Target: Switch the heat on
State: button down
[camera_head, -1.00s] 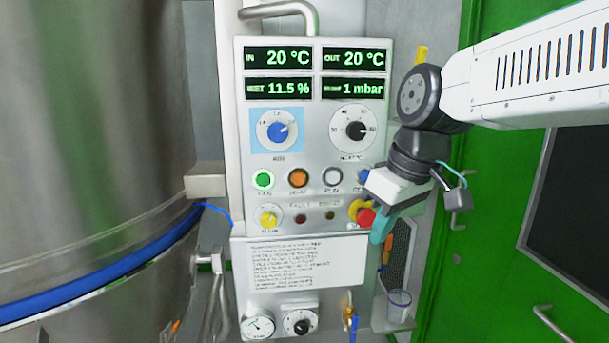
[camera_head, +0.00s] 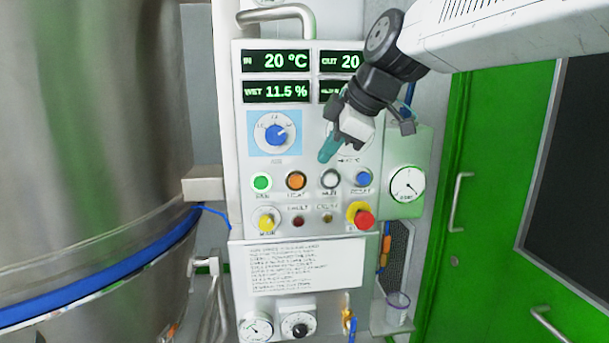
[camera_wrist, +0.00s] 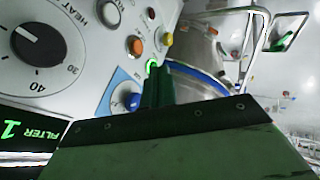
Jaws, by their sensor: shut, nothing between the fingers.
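The orange HEAT button (camera_head: 296,180) sits in the row of round buttons on the control panel, between the lit green FAN button (camera_head: 262,182) and the white RUN button (camera_head: 330,179). In the wrist view the orange button (camera_wrist: 134,45) shows near the green one (camera_wrist: 151,65). My gripper (camera_head: 325,156) is shut and empty. Its teal tip appears above and right of the orange button, in front of the heat dial, which it mostly hides. In the wrist view the fingers (camera_wrist: 158,86) point toward the panel's left side, and the heat dial (camera_wrist: 38,45) shows clear. I see no contact.
A blue dial (camera_head: 276,134) sits above the buttons. A blue RESET button (camera_head: 363,179) and a red emergency stop (camera_head: 364,219) are on the right. A yellow knob (camera_head: 267,220) is lower left. The large steel vessel (camera_head: 90,110) stands left.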

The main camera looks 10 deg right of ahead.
aim_at(302, 176)
jog(key=x, duration=0.3)
jog(key=w+x, duration=0.1)
jog(key=x, duration=0.3)
jog(key=w+r+x, duration=0.1)
jog(key=x, duration=0.3)
jog(key=shift+d+f, duration=0.15)
jog(key=shift+d, duration=0.1)
jog(key=shift+w, duration=0.75)
